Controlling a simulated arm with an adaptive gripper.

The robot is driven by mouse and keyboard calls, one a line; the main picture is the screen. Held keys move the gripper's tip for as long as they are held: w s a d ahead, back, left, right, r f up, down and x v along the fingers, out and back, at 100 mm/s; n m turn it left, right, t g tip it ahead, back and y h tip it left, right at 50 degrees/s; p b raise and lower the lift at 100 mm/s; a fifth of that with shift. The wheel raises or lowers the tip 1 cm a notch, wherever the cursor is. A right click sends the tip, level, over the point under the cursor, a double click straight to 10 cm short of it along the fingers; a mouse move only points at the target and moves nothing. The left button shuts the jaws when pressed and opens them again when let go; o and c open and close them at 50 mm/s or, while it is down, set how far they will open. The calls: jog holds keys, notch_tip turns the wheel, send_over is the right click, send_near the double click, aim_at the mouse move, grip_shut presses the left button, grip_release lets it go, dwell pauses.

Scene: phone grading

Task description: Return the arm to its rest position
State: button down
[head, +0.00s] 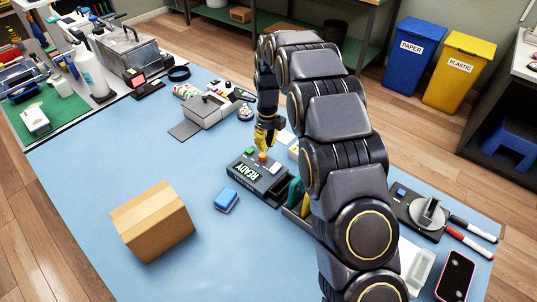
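My arm (345,135) reaches from the lower right over the blue table (90,180) and bends down near the middle. My gripper (262,145) has yellow fingers and points down. Its tips are just above or touching an orange button on a dark box marked READY (250,177); I cannot tell which. A green button shows beside the orange one. The fingers are small and close together in this view, so whether they are open or shut is unclear. No held object is visible.
A cardboard box (152,220) and a small blue block (226,199) lie left of the READY box. A grey device (210,110) stands behind. A phone (455,277) and markers (470,242) lie at right. The table's left front is clear.

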jog(key=s+d+r+n, duration=0.2)
jog(key=s+r+n, duration=0.4)
jog(key=s, duration=0.2)
jog(key=s+d+r+n, duration=0.2)
jog(key=s+r+n, duration=0.5)
jog(key=s, duration=0.2)
jog(key=s+d+n+g, duration=0.1)
jog(key=s+n, duration=1.3)
jog(key=s, duration=0.6)
jog(key=shift+s+d+r, duration=0.3)
jog(key=shift+d, duration=0.1)
